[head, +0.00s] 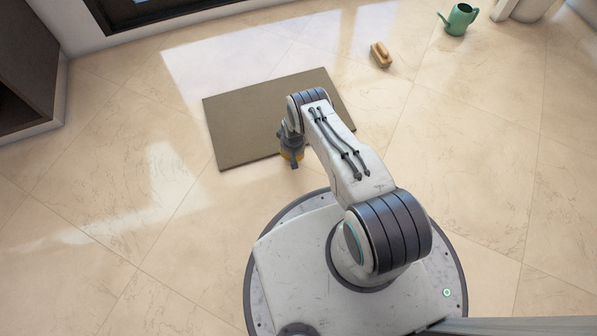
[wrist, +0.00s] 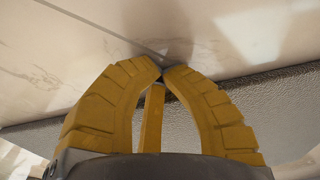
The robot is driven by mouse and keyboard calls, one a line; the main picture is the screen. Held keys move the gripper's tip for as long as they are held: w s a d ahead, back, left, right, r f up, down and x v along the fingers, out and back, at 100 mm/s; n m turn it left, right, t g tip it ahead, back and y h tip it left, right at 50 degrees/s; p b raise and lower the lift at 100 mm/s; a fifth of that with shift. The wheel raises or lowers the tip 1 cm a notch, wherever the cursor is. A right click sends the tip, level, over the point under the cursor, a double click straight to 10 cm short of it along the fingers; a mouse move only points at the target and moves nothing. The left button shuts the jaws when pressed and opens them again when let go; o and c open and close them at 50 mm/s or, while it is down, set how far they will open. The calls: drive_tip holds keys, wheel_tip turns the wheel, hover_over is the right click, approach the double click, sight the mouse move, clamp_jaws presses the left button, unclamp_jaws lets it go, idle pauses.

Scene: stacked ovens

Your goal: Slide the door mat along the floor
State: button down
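The door mat (head: 245,115) is a flat grey-brown rectangle lying on the tiled floor in front of my base. My gripper (head: 293,161) points down at the mat's near edge, and my arm hides part of the mat's right half. In the wrist view, my gripper's yellow fingers (wrist: 161,68) curve together with their tips meeting, and nothing shows held between them. The mat (wrist: 285,115) appears there as a dark textured band behind and beside the fingers. I cannot tell whether the fingertips touch the mat.
A wooden brush (head: 381,55) lies on the floor beyond the mat to the right. A green watering can (head: 459,19) stands farther back, near a pale pot (head: 525,9). A dark cabinet (head: 25,65) stands at the left. Floor left and right of the mat is clear.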

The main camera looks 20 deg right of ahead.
drive_tip(key=shift+w, duration=1.2)
drive_tip(key=shift+s, duration=0.2)
drive_tip(key=shift+w, duration=0.15)
